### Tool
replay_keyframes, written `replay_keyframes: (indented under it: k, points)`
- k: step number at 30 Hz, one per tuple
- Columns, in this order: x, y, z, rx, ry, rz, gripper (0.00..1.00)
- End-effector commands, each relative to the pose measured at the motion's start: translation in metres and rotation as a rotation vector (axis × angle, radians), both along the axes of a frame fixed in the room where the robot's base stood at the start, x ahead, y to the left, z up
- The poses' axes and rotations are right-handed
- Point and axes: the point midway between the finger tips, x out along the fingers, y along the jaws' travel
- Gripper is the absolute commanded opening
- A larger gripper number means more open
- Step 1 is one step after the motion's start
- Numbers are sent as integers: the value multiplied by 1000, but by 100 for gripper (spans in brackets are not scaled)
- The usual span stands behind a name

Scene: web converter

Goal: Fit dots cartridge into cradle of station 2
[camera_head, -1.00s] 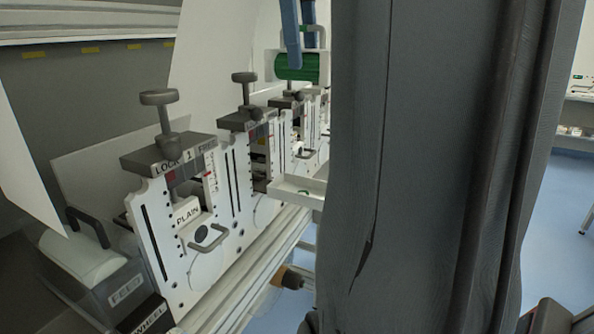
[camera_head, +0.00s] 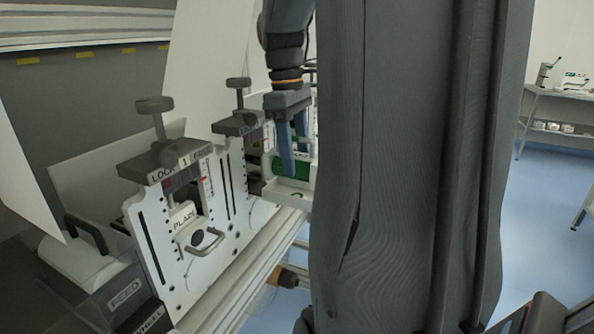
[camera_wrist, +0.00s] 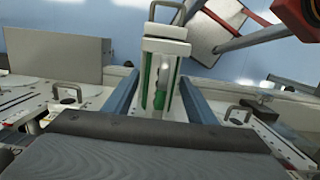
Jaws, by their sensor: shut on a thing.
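A cartridge with a green roller and white frame (camera_head: 291,168) sits low between my gripper's blue fingers, beside the machine. My gripper (camera_head: 294,158) is shut on it. In the wrist view the cartridge (camera_wrist: 163,75) stands between the two fingers (camera_wrist: 157,103), with green strips and a handle at its far end. No dots label is readable on it. A white ledge (camera_head: 290,196) lies just under the cartridge; I cannot tell whether they touch. The second station's grey lock block (camera_head: 236,124) with knob stands behind station 1. Its cradle is mostly hidden.
Station 1 (camera_head: 167,166), marked LOCK 1, holds a cartridge marked PLAIN (camera_head: 183,215) with a handle. My grey column blocks the picture's middle right. Blue floor (camera_head: 555,190) is open at right.

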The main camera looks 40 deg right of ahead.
Motion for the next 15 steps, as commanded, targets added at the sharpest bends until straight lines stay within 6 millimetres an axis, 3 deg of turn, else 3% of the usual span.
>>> replay_keyframes:
  k: [7, 9, 15]
  points:
    - [0, 0, -28, 1, 1, 0, 15]
    - [0, 0, -37, 1, 1, 0, 4]
    - [-1, 0, -46, 2, 4, 0, 0]
